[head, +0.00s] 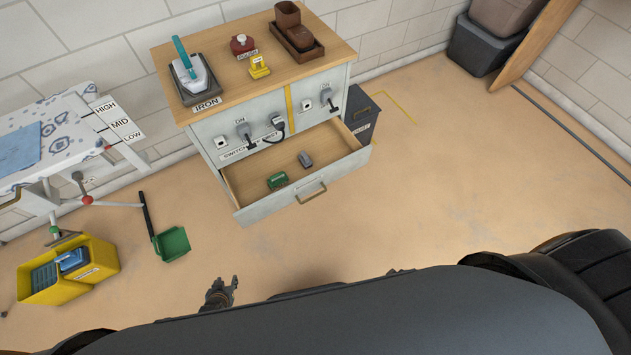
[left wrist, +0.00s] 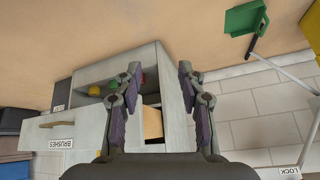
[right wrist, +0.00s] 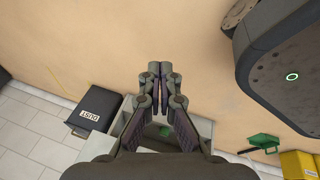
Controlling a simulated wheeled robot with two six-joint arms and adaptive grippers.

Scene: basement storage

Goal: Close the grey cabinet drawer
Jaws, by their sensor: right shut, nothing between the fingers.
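The grey cabinet (head: 215,150) stands against the wall with a wooden top. Its drawer (head: 345,170) is pulled out, with a brass handle (head: 311,193) on its front. A green item (head: 277,180) and a grey item (head: 305,160) lie inside. In the left wrist view the drawer front (left wrist: 95,122) bears a BRUSHES label and shows upside down. My left gripper (left wrist: 158,70) is open and empty; in the head view (head: 220,291) it is low, in front of the drawer and apart from it.
A dark DUST bin (head: 362,115) stands right of the cabinet. A green dustpan (head: 172,243) and a yellow bucket (head: 60,290) are on the floor at left, near an ironing board (head: 90,100). The floor in front of the drawer and to its right is clear.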

